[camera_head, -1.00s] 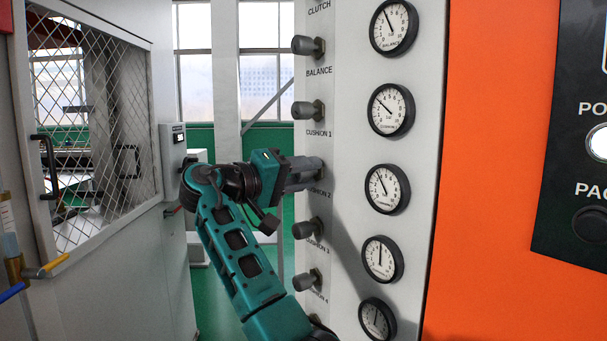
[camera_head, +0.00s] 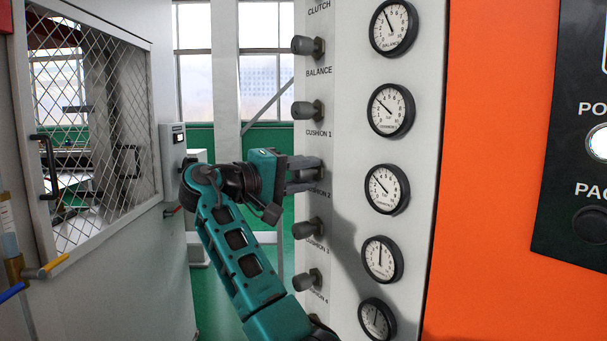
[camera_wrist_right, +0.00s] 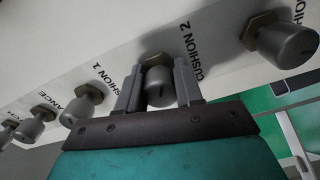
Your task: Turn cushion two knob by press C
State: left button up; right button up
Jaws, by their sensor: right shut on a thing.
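My right gripper (camera_head: 306,174) reaches the white panel from the left and is shut on the grey cushion two knob (camera_wrist_right: 158,88). In the right wrist view, the two fingers of the right gripper (camera_wrist_right: 158,82) stand on either side of this knob, and the label CUSHION 2 (camera_wrist_right: 182,50) is beside it. In the head view the fingers hide most of the knob. The cushion 2 gauge (camera_head: 387,189) is to the right of it, its needle pointing up and left. My left gripper is not in view.
Similar knobs sit above, such as the cushion 1 knob (camera_head: 308,110), and below, such as the cushion 3 knob (camera_head: 307,229), close to the gripper. A mesh-windowed cabinet (camera_head: 95,240) stands left. An orange panel (camera_head: 490,180) is right.

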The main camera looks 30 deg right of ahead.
jog(key=o, duration=0.7)
jog(key=shift+f, duration=0.3)
jog(key=shift+c, duration=0.2)
jog(key=o, duration=0.4)
jog(key=shift+s+r, duration=0.1)
jog(key=shift+r, duration=0.1)
jog(key=shift+c, duration=0.2)
jog(key=shift+a, duration=0.1)
jog(key=a+b, duration=0.1)
jog(key=a, duration=1.1)
jog(key=shift+s+a, duration=0.15)
jog(key=shift+a, duration=0.25)
